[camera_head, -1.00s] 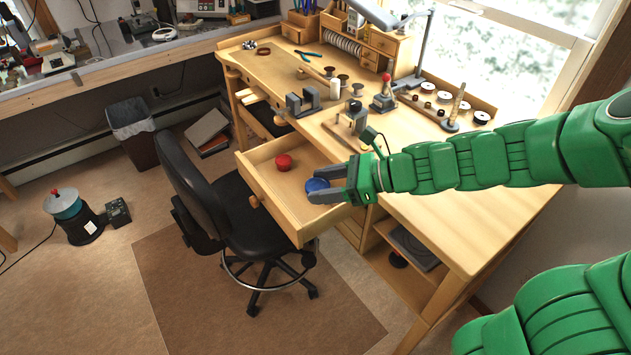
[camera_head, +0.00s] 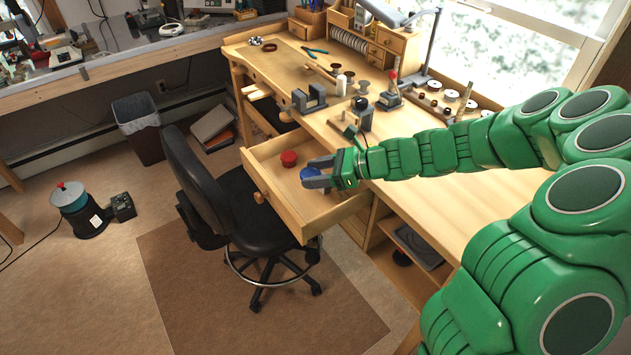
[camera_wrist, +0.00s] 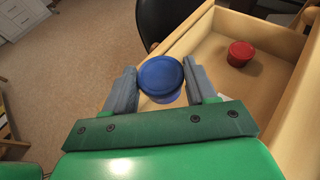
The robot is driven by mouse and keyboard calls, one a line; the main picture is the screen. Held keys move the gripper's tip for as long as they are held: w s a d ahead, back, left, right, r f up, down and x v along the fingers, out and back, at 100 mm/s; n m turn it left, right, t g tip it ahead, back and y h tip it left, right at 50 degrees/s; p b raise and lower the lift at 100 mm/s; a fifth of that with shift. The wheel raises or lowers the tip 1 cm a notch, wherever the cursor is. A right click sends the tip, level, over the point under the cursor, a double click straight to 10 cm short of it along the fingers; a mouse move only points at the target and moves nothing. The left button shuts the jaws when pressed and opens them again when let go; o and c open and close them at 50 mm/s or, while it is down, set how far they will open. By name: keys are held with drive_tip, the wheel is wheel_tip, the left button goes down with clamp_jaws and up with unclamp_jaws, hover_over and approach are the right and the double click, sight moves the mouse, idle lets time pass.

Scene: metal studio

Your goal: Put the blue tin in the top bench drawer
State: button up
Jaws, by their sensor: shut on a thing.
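The blue tin (camera_head: 311,173) is held between the two grey fingers of my gripper (camera_head: 318,173). In the wrist view the blue tin (camera_wrist: 161,76) sits upright between the fingertips, lid toward the camera. The top bench drawer (camera_head: 268,180) is pulled out from the bench. My gripper and the tin are over the drawer's right part in the head view. The wrist view shows the drawer's wall (camera_wrist: 181,45) close by the tin. Whether the tin touches the drawer floor I cannot tell.
A red tin (camera_head: 289,158) stands inside the drawer toward the back; it also shows in the wrist view (camera_wrist: 240,53). A black chair (camera_head: 235,205) stands close to the drawer front. Tools and spools crowd the bench top (camera_head: 290,72) above.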

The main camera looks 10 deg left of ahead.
drive_tip(key=shift+w+a+f, duration=0.15)
drive_tip(key=shift+w+f, duration=0.3)
drive_tip(key=shift+f, duration=1.6)
drive_tip(key=shift+f, duration=0.6)
drive_tip(key=o, duration=1)
drive_tip(key=shift+s+f, duration=0.1)
drive_tip(key=shift+f, duration=0.05)
drive_tip(key=shift+o, duration=0.2)
